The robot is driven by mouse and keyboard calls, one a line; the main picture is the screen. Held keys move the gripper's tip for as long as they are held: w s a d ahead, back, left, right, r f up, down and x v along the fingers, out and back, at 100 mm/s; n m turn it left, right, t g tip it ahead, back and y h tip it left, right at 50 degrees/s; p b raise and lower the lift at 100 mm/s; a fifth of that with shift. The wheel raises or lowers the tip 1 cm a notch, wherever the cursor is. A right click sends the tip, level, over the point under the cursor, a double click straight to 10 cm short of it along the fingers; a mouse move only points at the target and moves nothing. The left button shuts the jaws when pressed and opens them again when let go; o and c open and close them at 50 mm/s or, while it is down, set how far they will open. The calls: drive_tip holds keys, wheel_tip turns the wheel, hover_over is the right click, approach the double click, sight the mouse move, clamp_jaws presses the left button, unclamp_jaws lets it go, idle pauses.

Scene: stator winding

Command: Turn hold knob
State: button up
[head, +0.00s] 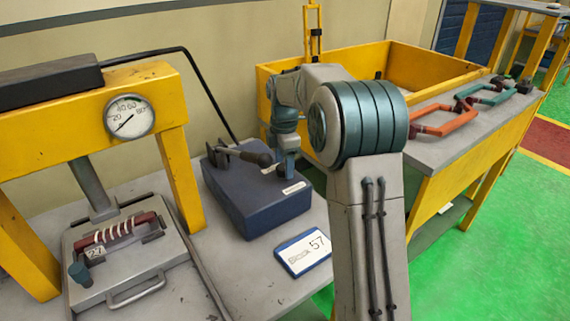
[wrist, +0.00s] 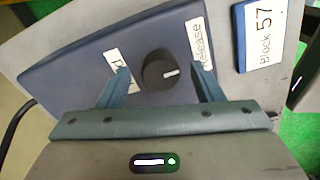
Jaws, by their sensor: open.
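A dark round knob (wrist: 158,70) sits on the blue box (wrist: 75,75) in the wrist view. Its white mark points right, toward the label reading "Release" (wrist: 200,45). A second white label (wrist: 112,62) on the left is partly hidden by a finger, so its word cannot be read. My gripper (wrist: 160,77) is open, with one finger on each side of the knob and a gap visible on both sides. In the head view the blue box (head: 262,212) stands on the bench, with my gripper (head: 288,168) over its right part.
A "Block 57" sign (head: 303,252) lies in front. A yellow press with a gauge (head: 129,116) stands left, over a coil fixture. A yellow bin (head: 430,68) and coloured handles are at right.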

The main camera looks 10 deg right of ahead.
drive_tip(key=shift+f, duration=0.3)
drive_tip(key=c, duration=1)
drive_tip(key=shift+o, duration=0.2)
